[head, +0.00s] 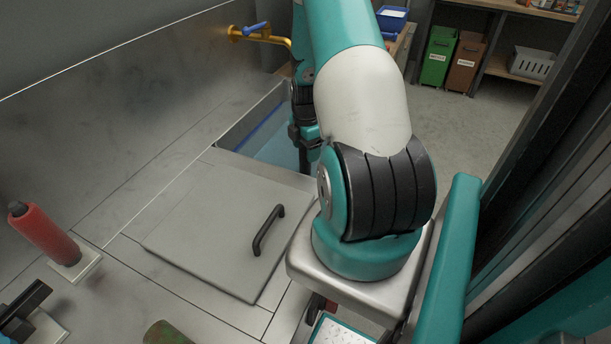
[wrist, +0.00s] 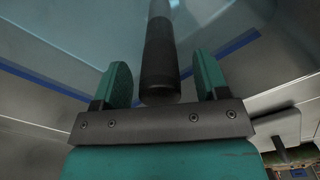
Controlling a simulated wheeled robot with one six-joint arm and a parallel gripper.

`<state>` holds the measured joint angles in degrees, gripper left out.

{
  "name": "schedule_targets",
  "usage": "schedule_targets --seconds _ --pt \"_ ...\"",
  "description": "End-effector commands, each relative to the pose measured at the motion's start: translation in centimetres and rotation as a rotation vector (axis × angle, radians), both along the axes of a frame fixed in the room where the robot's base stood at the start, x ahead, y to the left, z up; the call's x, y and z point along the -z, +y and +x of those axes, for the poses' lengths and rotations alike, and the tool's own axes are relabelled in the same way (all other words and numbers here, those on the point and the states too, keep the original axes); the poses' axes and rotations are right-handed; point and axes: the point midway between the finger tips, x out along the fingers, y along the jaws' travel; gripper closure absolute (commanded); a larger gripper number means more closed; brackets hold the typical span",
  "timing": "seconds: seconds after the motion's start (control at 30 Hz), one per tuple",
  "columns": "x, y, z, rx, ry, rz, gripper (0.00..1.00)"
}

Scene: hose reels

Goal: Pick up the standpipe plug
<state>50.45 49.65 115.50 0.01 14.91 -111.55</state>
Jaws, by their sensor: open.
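The standpipe plug (wrist: 160,55) is a dark upright cylinder in the wrist view, with its near end thick and black. It stands between the two teal fingers of my gripper (wrist: 162,78), with a visible gap on each side. The fingers are open and not closed on it. In the head view my gripper (head: 305,138) is at the near right part of the sink basin (head: 240,122), partly hidden by my arm. The plug's lower end is not clear in either view.
A grey lid (head: 195,225) with a black handle (head: 268,230) covers the counter beside the basin. A brass tap (head: 262,36) with a blue lever is on the back wall. A red cylinder (head: 45,235) stands at left. Green (head: 437,55) and brown (head: 465,62) bins stand behind.

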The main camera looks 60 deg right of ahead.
Motion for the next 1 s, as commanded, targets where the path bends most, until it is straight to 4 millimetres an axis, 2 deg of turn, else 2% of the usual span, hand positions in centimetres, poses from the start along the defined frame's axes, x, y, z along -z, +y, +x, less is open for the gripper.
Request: schedule_targets --seconds 0.13,0.37,0.47,0.67,0.7,1.0 --pt "1.5 0.1 0.0 -0.001 0.000 0.001 0.33" --pt "1.7 0.0 0.1 -0.001 -0.002 -0.001 0.33" --pt "1.7 0.0 0.1 -0.001 -0.001 0.000 0.51" --pt "1.7 0.0 0.1 -0.001 -0.001 0.000 0.97" --pt "1.7 0.0 0.1 -0.001 -0.001 0.000 1.00" --pt "1.5 0.0 0.1 -0.001 -0.001 -0.002 1.00"
